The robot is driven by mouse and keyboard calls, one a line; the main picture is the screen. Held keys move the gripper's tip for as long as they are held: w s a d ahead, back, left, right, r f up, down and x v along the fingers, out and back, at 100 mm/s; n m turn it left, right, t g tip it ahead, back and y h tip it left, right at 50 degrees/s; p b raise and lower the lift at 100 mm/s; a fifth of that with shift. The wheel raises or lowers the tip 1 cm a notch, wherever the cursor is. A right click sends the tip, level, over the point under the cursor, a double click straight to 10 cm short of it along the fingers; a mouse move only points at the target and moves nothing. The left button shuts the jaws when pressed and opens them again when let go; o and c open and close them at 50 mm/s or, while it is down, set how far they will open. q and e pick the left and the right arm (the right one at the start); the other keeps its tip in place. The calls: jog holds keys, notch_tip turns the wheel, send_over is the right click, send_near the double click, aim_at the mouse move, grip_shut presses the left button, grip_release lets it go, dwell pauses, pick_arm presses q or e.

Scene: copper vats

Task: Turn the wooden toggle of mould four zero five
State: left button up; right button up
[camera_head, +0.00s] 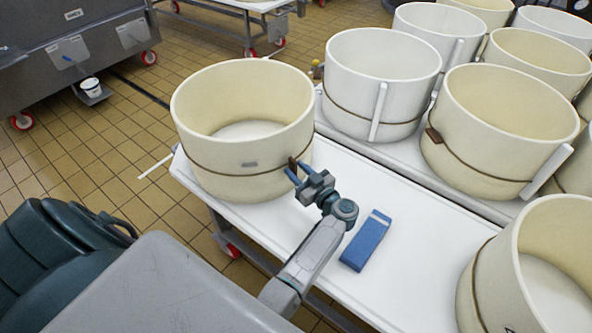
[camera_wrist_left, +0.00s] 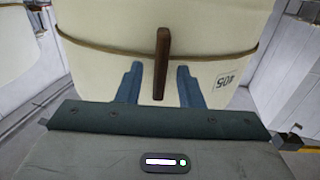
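Mould 405 (camera_head: 240,125) is a round cream tub with a brown cord around it, standing at the left end of the white table. Its label, "405" (camera_wrist_left: 222,80), shows in the left wrist view. The brown wooden toggle (camera_wrist_left: 162,62) sits on the cord and stands nearly upright there. In the head view the toggle (camera_head: 292,165) is small and partly hidden by the gripper. My left gripper (camera_head: 298,171) is open at the mould's side. In the left wrist view its blue fingers (camera_wrist_left: 159,72) stand either side of the toggle's lower part, with gaps. My right gripper is not in view.
A blue block (camera_head: 366,240) lies on the white table (camera_head: 415,235) right of my arm. Another tub (camera_head: 535,275) stands at the lower right. Several more tubs fill the table behind. A grey vat (camera_head: 75,40) stands at the upper left.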

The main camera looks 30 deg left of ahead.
pick_arm(q)
grip_shut()
jog(key=shift+n, duration=0.4)
jog(key=n, duration=0.2)
jog(key=shift+s+n, duration=0.15)
jog(key=shift+n, duration=0.25)
jog(key=shift+f+n, duration=0.1)
jog(key=shift+n, duration=0.9)
jog(key=n+b, duration=0.1)
jog(key=n, duration=0.1)
jog(key=n+b, duration=0.1)
jog(key=n, duration=0.1)
jog(key=n+b, duration=0.2)
jog(key=n, duration=0.1)
jog(key=shift+s+f, duration=0.2)
jog(key=shift+f, duration=0.1)
jog(key=n+b, duration=0.3)
jog(key=n, duration=0.1)
jog(key=shift+n, duration=0.8)
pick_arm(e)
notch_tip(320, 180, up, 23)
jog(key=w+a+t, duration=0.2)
